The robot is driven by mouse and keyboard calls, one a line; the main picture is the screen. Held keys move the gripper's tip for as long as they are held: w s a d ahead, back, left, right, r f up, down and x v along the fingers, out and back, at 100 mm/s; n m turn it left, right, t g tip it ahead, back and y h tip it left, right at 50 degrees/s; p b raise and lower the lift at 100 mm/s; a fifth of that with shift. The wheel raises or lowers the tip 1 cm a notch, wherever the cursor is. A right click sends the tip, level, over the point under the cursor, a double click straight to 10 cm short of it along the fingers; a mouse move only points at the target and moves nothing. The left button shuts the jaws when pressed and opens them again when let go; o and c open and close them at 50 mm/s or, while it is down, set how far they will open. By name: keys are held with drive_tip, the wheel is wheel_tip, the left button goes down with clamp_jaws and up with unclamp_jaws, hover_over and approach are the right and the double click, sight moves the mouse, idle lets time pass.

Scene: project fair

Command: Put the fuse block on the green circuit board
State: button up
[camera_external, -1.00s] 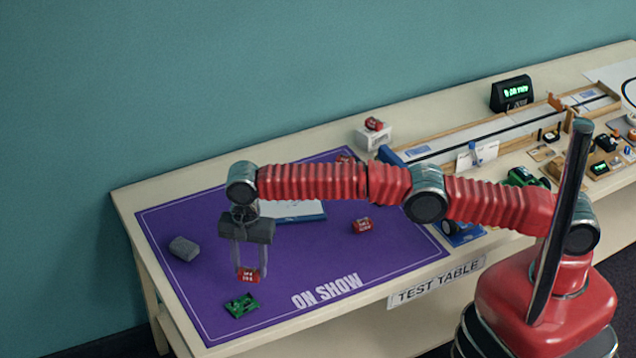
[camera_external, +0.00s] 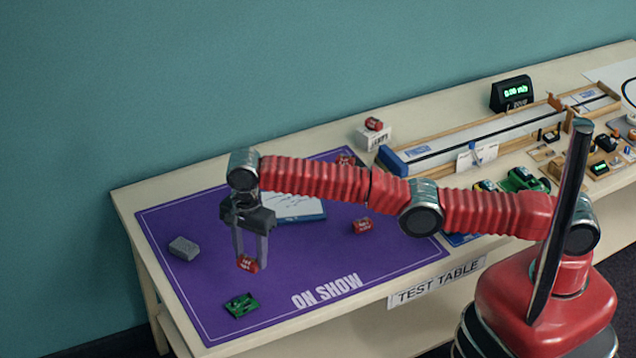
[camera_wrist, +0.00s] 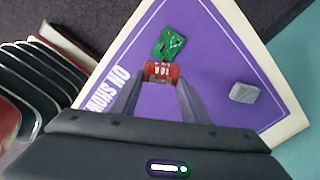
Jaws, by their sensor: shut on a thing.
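My gripper (camera_external: 249,262) is shut on a small red fuse block (camera_external: 246,264) with white lettering, and holds it above the purple mat. In the wrist view the red block (camera_wrist: 161,72) sits between the two fingertips. The green circuit board (camera_external: 241,305) lies flat near the front left of the mat, apart from the block. In the wrist view the board (camera_wrist: 169,43) shows just beyond the block. Other similar red blocks are on the mat, one right of my gripper (camera_external: 362,226) and one partly hidden behind my arm (camera_external: 345,160).
A grey block (camera_external: 184,248) lies on the mat's left side. A white notepad (camera_external: 298,207) lies behind my arm. A red piece (camera_external: 374,124) rests on a white box (camera_external: 373,138) at the back. A wooden-railed track and small items fill the right. Mat around the board is clear.

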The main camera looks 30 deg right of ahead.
drive_tip(key=shift+r+m, duration=0.15)
drive_tip(key=shift+m, duration=0.15)
drive_tip(key=shift+d+m, duration=0.15)
drive_tip(key=shift+m, duration=0.15)
drive_tip(key=shift+s+m, duration=0.1)
drive_tip(key=shift+m, duration=0.4)
approach(255, 304)
drive_tip(key=shift+w+d, duration=0.1)
drive_tip(key=shift+w, duration=0.3)
drive_tip(key=shift+f, duration=1.9)
drive_tip(key=shift+f, duration=0.6)
